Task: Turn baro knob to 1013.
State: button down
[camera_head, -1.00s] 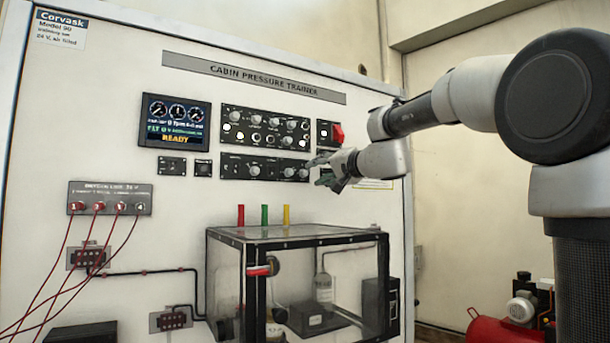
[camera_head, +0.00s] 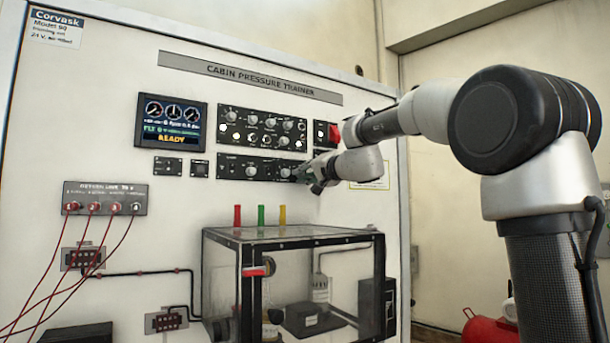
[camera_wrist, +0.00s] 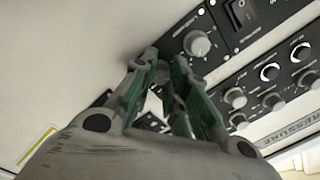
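The lower knob panel (camera_head: 262,168) sits on the white trainer wall, with a row of knobs along it. My gripper (camera_head: 306,178) is at the right end of this panel. In the wrist view a grey knob (camera_wrist: 197,43) with a white pointer sits just beyond the fingertips. I cannot tell whether a fingertip touches the panel. The labels and pointer scales are too small to read, so I cannot tell which knob is baro. A lit display (camera_head: 171,123) shows READY.
An upper panel (camera_head: 262,130) of knobs lies above, with a red switch (camera_head: 333,133) to its right. A clear-walled box (camera_head: 290,236) stands below, with red, green and yellow posts (camera_head: 261,215) behind its top. Red cables (camera_head: 65,268) hang at the left.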

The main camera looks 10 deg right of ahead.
dwell(0.3)
jog(key=m, duration=0.4)
jog(key=shift+f+m, duration=0.1)
jog(key=shift+m, duration=2.3)
jog(key=c, duration=1.4)
grip_release()
jog(key=shift+o, duration=0.2)
